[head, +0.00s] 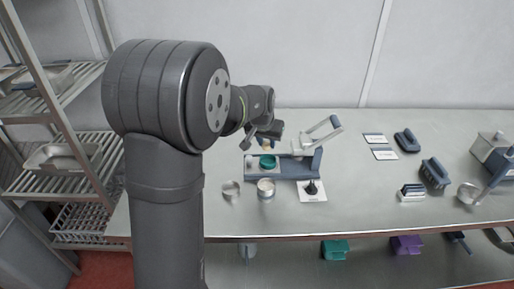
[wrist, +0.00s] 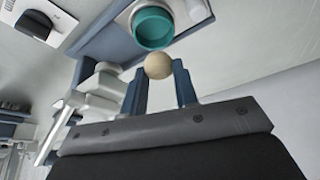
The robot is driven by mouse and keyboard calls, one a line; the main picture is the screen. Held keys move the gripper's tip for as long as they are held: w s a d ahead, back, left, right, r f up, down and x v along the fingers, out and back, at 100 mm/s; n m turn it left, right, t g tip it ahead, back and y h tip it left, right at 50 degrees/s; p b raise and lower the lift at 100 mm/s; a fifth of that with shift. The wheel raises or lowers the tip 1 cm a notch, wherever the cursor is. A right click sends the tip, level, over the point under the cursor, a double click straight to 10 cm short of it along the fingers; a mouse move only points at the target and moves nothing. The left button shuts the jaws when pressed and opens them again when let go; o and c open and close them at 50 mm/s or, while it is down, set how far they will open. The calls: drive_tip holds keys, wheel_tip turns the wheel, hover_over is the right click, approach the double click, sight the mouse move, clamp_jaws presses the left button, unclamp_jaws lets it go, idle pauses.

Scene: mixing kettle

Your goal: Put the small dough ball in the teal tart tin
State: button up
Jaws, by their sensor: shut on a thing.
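The small dough ball (wrist: 158,66) is a pale beige ball held at the fingertips of my gripper (wrist: 160,75), between the two blue fingers in the wrist view. The teal tart tin (wrist: 153,28) lies just beyond the ball there, its open top facing the camera. In the head view the teal tin (head: 267,162) sits in the blue-grey holder on the steel table. My gripper (head: 267,143) is a little behind and above the tin, and the ball is mostly hidden by it. The ball appears apart from the tin.
The blue-grey holder (head: 300,172) also carries a white lever press (head: 318,136) on its right. Blue blocks and cards lie farther right; bare table lies between.

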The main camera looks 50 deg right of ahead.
sight(267, 148)
drive_tip(key=shift+w+d+f, duration=0.1)
drive_tip(key=shift+d+f, duration=0.15)
drive_tip(key=shift+d, duration=0.35)
drive_tip(key=shift+f, duration=2)
drive_tip(key=shift+f, duration=0.4)
drive_tip(key=o, duration=1.4)
drive_tip(key=shift+o, duration=0.2)
drive_tip(key=shift+r, duration=0.1)
drive_tip(key=shift+r, duration=3.4)
